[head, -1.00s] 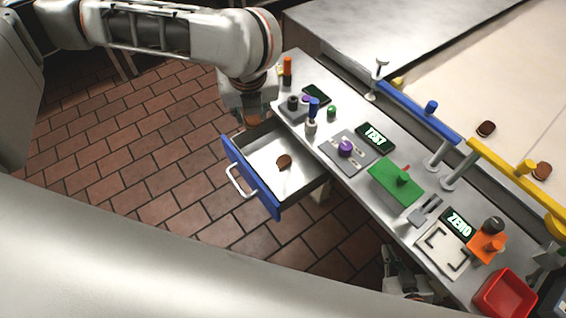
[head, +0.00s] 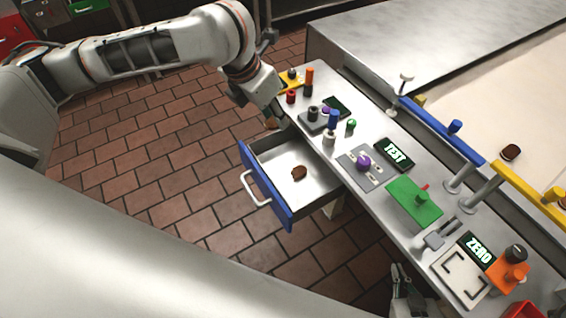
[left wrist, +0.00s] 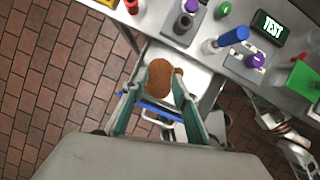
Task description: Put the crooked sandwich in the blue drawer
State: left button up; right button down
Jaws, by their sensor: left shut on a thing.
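The blue drawer (head: 265,187) is pulled open from the steel counter. A brown sandwich piece (head: 299,173) lies on its pale floor. My left gripper (left wrist: 158,84) is shut on a round brown sandwich (left wrist: 160,72), held over the drawer area in the left wrist view. A second brown edge (left wrist: 179,72) shows beside it, partly hidden by a finger. In the head view my left wrist hides most of that gripper, near the drawer's back left corner. My right gripper (head: 404,284) is low by the counter's front edge; its jaws are unclear.
The counter carries buttons and knobs, a purple knob (head: 363,162), a green block (head: 414,202), and TEST (head: 394,154) and ZERO (head: 480,249) displays. The tiled floor before the drawer is clear.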

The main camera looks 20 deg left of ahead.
aim_at(279, 163)
pick_arm(q)
notch_tip(279, 163, down, 16)
jog(key=b, duration=0.3)
jog(key=shift+f, duration=0.25)
jog(key=shift+r, duration=0.1)
jog(key=o, duration=0.5)
jog(key=shift+c, duration=0.2)
jog(key=shift+r, duration=0.3)
jog(key=p+v, duration=0.2)
jog(key=v, duration=0.9)
jog(key=shift+r+p, duration=0.2)
jog(key=shift+p, duration=0.1)
